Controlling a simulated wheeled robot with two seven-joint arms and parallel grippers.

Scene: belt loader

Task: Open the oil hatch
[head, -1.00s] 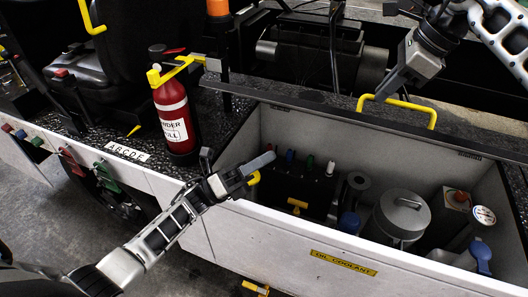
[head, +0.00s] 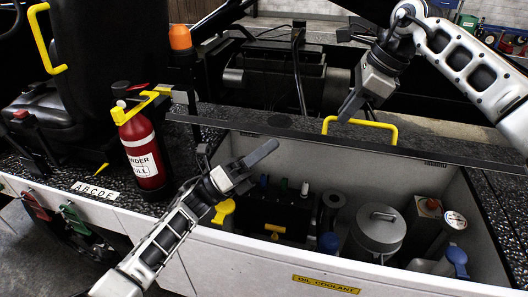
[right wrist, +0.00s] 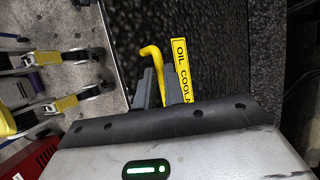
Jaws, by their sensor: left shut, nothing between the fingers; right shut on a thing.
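The oil hatch lid (head: 290,134) is a black speckled panel, seen nearly edge-on in the head view along the back of an open compartment. Its yellow handle (head: 362,121) sticks up from the far edge. In the right wrist view, the handle (right wrist: 155,65) stands beside a yellow label (right wrist: 182,68) on the lid (right wrist: 222,50). My right gripper (head: 348,106) is shut on the handle; its fingers (right wrist: 158,88) also show in the right wrist view. My left gripper (head: 265,152) is shut and empty, above the compartment's left end.
The open compartment holds a silver canister (head: 378,232), bottles and a black box (head: 275,215). An OIL COOLANT label (head: 325,284) is on its front wall (head: 240,252). A red extinguisher (head: 143,155) stands to the left. Black machinery (head: 275,75) lies behind.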

